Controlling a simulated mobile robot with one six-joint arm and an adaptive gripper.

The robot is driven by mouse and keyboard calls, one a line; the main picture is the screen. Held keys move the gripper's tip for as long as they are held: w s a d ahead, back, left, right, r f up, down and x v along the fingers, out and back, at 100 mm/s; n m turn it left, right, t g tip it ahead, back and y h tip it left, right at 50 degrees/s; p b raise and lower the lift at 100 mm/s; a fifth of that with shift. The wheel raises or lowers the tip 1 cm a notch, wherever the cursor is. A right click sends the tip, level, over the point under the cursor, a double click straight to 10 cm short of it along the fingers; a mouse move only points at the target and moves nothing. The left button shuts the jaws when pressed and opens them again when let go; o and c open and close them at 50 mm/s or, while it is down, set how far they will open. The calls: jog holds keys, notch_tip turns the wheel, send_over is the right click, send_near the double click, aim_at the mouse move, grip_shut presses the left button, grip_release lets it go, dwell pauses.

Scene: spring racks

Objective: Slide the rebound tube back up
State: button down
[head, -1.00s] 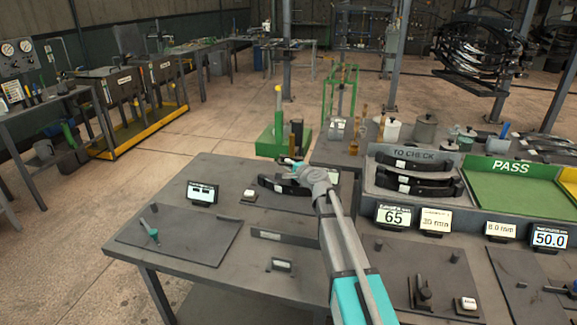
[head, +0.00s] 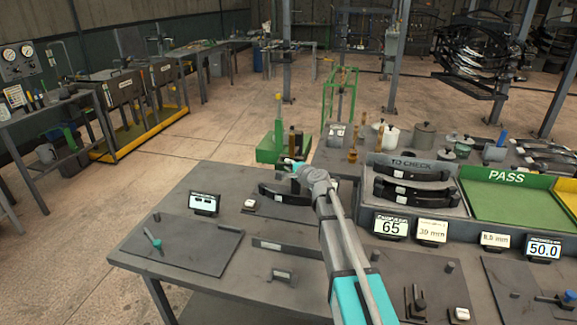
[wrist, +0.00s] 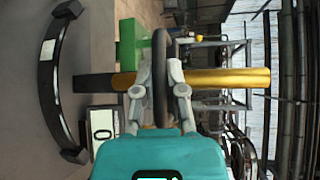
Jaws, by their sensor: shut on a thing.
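The rebound tube (wrist: 225,77) lies across the wrist view, with a brass part to the right and a dark part to the left. In the head view I take it to be the brown upright (head: 298,141) beside the green stand. My gripper (wrist: 163,62) has its fingers closed together at the tube, shut on it at a dark ring (wrist: 161,105). The ring crosses in front of the tube's middle, so the exact contact is hidden. In the head view my gripper (head: 292,163) is just in front of the upright, above the table.
A green stand (head: 270,150) is close on the left. A dark leaf spring (head: 285,194) lies on the table below my gripper; it also shows in the wrist view (wrist: 47,75). A small display (wrist: 102,122) is beside the tube. A tray of springs (head: 385,160) stands to the right.

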jog(key=c, duration=0.7)
grip_release()
jog(key=shift+w+r, duration=0.1)
jog(key=shift+r, duration=0.15)
jog(key=shift+f, duration=0.2)
notch_tip(320, 180, down, 5)
jog(key=b, duration=0.6)
jog(key=p+v, duration=0.3)
jog(key=v, duration=1.1)
jog(key=s+a+f+n+g, duration=0.1)
jog(key=s+f+n+g, duration=0.1)
jog(key=s+f+n, duration=0.1)
jog(key=s+a+f+n+g+h, duration=0.1)
jog(key=s+a+f+n+g, duration=0.1)
jog(key=s+f+n+g, duration=0.1)
jog(key=s+a+f+n+g+h+b, duration=0.1)
jog(key=s+f+n+g, duration=0.1)
jog(key=s+f, duration=0.3)
jog(key=shift+s+a+f+n+g, duration=0.2)
jog(key=shift+s+f+n+g, duration=0.15)
jog(key=shift+n, duration=0.45)
jog(key=shift+s+d+f+n+g+h, duration=0.3)
jog(key=shift+s+f+g, duration=0.2)
jog(key=shift+s, duration=0.15)
